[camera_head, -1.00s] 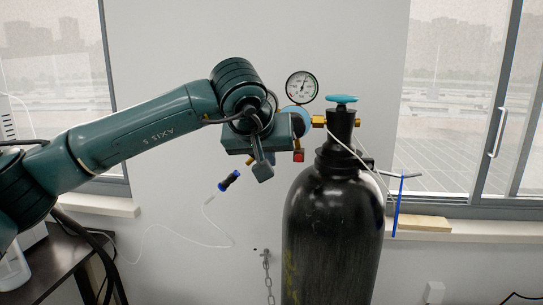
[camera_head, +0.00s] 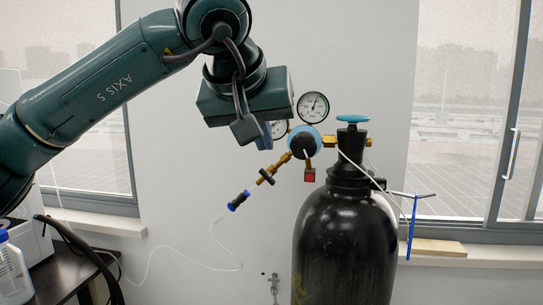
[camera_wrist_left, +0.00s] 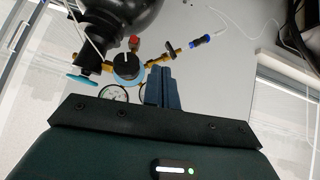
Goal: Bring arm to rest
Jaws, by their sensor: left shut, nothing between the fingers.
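My left arm comes in from the left in the head view, bent at the wrist. My left gripper (camera_head: 264,138) is up and to the left of the pressure regulator (camera_head: 304,145), apart from it as far as I can tell, and partly hidden by the wrist. In the left wrist view the two blue-grey fingers (camera_wrist_left: 163,86) are together with nothing between them. The regulator's blue-rimmed body also shows there (camera_wrist_left: 128,68), beyond the fingers. My right gripper is in neither view.
A black gas cylinder (camera_head: 345,235) with a teal valve handwheel (camera_head: 352,118) stands at centre right. A gauge (camera_head: 313,107) tops the regulator. A brass fitting leads to a blue-black connector (camera_head: 238,201) with a thin white hose. A dark table (camera_head: 60,275) is at lower left.

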